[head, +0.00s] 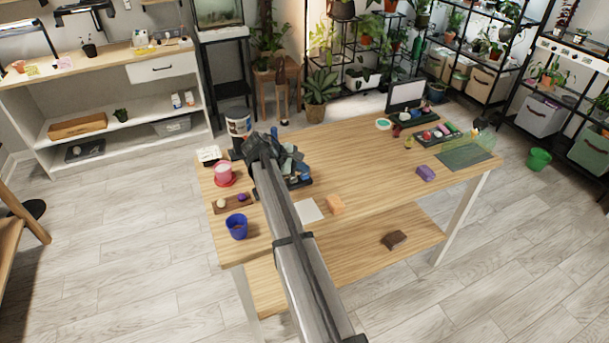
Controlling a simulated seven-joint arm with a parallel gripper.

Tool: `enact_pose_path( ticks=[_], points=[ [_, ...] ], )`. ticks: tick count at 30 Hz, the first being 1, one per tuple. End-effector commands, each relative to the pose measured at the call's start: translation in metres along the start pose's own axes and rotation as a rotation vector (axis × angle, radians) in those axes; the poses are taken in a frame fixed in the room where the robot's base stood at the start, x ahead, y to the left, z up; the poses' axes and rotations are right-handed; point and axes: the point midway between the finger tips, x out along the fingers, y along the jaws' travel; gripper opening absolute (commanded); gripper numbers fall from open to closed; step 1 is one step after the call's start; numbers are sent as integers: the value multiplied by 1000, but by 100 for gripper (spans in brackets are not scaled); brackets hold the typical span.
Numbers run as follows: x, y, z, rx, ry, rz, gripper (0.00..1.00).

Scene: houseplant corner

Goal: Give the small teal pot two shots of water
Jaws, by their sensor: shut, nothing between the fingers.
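My arm reaches over the wooden table (348,160), and my gripper (240,151) is at its far left end, shut and empty. A white container with a dark band (238,126) stands just behind it; I cannot tell whether they touch. I cannot clearly pick out a small teal pot. Grey-teal items (292,163) sit on a dark tray beside my arm, partly hidden by it. A deep blue pot (237,227) stands at the table's near left edge. No water source is clearly recognisable.
A brown tray (233,204) with small round things lies between the pink and blue pots. A white sheet (309,211) and an orange block (335,205) lie right of my arm. The table's middle right is mostly clear around a purple block (426,173).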

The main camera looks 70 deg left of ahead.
Motion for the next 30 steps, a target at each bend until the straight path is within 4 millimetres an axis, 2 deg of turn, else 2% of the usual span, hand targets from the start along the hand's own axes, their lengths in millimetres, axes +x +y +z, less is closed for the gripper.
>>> enact_pose_path(
  ticks=[30],
  points=[
    [6, -5, -5, 0, 0, 0, 0]
  ],
)
